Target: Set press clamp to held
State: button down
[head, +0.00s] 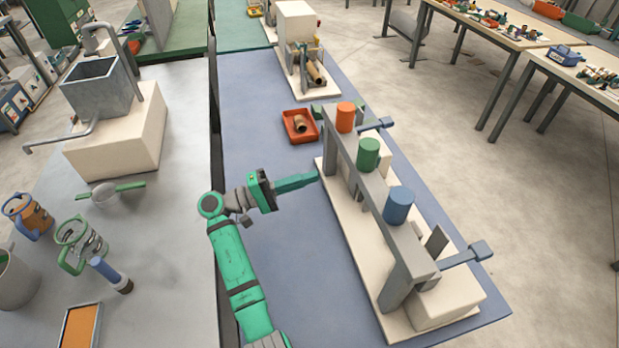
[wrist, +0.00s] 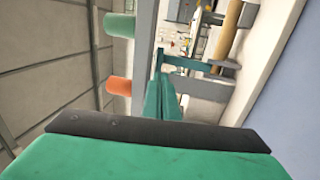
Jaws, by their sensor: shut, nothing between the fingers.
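A long machine stands on a cream base (head: 350,225) on the blue-topped bench. A grey beam (head: 375,190) runs along it and carries orange (head: 346,117), green (head: 368,154) and blue (head: 398,205) cylinders. Lever-like arms with block ends stick out on its far right side, one at the back (head: 378,125) and one at the front (head: 468,255). I cannot tell which part is the press clamp. My gripper (head: 318,176) is shut and empty at the machine's left side, pointing at it. In the wrist view, a teal bar (wrist: 195,66) crosses just beyond the fingertips, near a tan roller (wrist: 235,28); contact is unclear.
A red tray (head: 290,132) holding a brown tube lies behind my gripper. Another machine with a brown roll (head: 316,72) stands farther back. The grey bench (head: 170,230) at left holds a metal tank (head: 100,88) and several tools. The blue bench top left of the machine is mostly clear.

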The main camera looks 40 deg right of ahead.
jog(key=f, duration=0.1)
jog(key=a+f+h, duration=0.1)
jog(key=shift+w+a+f+g, duration=0.15)
jog(key=shift+w+f+g, duration=0.05)
jog(key=shift+f+g, duration=0.15)
jog(key=x, duration=1.4)
jog(key=shift+r, duration=0.25)
